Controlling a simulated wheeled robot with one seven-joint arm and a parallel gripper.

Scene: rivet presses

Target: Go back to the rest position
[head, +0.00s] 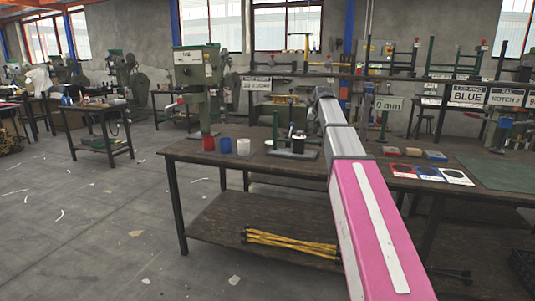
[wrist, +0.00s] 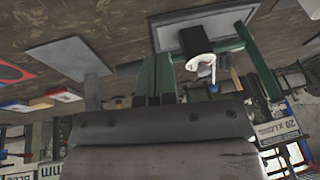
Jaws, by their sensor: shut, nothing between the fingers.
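My arm reaches from the bottom right of the head view up over the workbench (head: 265,160), pink near me and grey farther out. My gripper (wrist: 154,99) shows at the middle of the wrist view, beyond the grey wrist housing. In the head view the fingers cannot be made out at the arm's far end. A small green-framed press (head: 293,148) on a grey base stands on the bench, left of my arm. In the wrist view its base plate (wrist: 202,35) shows upside down, apart from the fingers.
Red (head: 208,143), blue (head: 225,146) and white (head: 243,147) cups stand left of the small press. A tall green press (head: 196,85) stands behind them. Colored cards (head: 428,174) and blocks (head: 413,152) lie right of my arm. Yellow rods (head: 290,244) lie on the lower shelf.

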